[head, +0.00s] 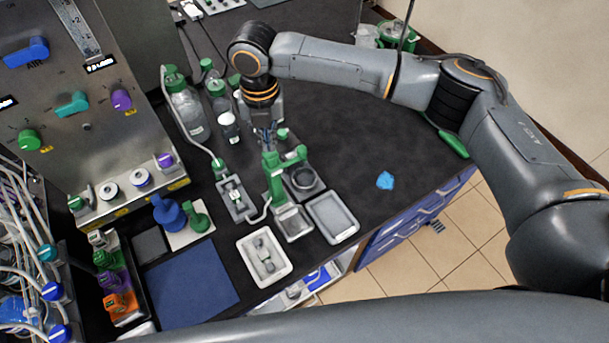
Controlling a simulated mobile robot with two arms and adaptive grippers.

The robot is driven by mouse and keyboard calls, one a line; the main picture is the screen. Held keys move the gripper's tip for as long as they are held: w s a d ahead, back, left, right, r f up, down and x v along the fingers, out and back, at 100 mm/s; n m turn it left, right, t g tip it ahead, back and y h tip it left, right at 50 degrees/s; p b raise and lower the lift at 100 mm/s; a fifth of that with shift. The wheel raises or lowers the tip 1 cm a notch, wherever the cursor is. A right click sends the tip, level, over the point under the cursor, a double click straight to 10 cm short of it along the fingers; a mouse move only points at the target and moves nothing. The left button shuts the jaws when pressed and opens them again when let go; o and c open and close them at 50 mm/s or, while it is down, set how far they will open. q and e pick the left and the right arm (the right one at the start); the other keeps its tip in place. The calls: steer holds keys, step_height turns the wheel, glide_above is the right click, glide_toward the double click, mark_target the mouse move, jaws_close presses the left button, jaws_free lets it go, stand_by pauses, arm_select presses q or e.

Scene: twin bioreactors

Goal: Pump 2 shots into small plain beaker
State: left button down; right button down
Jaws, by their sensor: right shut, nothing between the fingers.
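My right gripper (267,138) points down at the bench with its fingers closed. It is right over or just behind the top of a green pump-like stand (276,180); I cannot tell whether they touch. A pale bent tube runs low at the left of this stand. A small square grey tray (293,222) sits at its front foot. A dark round piece (303,178) is on a square base to its right. I cannot make out a small plain beaker for certain. My left gripper is not in view.
Green-capped bottles (188,112) stand left of my right gripper. A white tray (264,257) and a grey tray (332,217) lie near the bench's front edge. A control panel (70,90) rises at left.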

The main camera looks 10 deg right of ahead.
step_height(320, 180, up, 4)
steer(key=p, duration=0.4)
steer(key=shift+r, duration=0.95)
